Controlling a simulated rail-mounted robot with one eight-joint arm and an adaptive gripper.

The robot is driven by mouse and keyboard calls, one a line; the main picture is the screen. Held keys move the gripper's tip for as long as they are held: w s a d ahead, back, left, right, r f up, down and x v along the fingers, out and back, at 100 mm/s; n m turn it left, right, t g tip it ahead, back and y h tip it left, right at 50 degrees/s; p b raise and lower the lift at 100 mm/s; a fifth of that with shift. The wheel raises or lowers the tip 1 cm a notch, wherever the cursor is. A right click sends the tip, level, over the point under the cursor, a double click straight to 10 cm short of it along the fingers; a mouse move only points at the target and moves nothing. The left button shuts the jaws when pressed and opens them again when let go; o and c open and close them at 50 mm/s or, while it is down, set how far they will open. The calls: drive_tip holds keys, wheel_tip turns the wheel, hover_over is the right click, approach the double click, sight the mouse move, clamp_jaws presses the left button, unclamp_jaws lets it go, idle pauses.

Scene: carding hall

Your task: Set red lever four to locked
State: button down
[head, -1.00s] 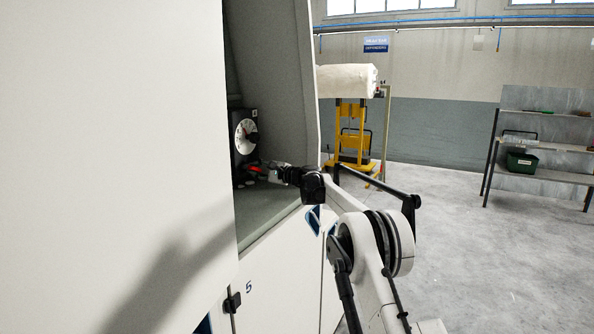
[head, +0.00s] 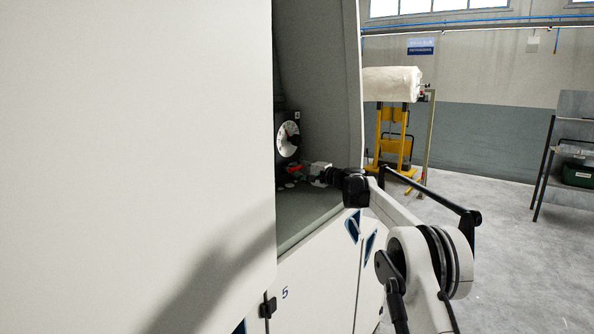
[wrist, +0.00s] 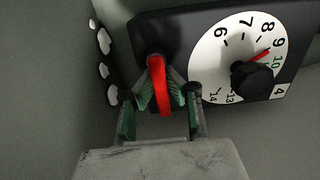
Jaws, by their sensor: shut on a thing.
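The red lever (wrist: 159,86) sticks out from a black panel (wrist: 150,35) below a dark round pivot in the wrist view. A "4" plate (wrist: 281,91) is on the same panel. My gripper (wrist: 160,97) has its green-padded fingers on both sides of the lever, shut on it. In the head view the red lever (head: 295,169) shows as a small red streak at the tip of my gripper (head: 302,172), inside the machine's recess. No lock marking is legible, so I cannot tell the lever's setting.
A white dial (wrist: 236,57) with a black knob (wrist: 252,80) and a red pointer sits right of the lever. Pale patches (wrist: 104,42) lie left of the panel. The white machine wall (head: 140,120) fills the left; a yellow lifter (head: 393,135) stands behind.

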drive_tip(key=c, duration=1.7)
unclamp_jaws()
drive_tip(key=shift+d, duration=0.1)
drive_tip(key=v, duration=1.2)
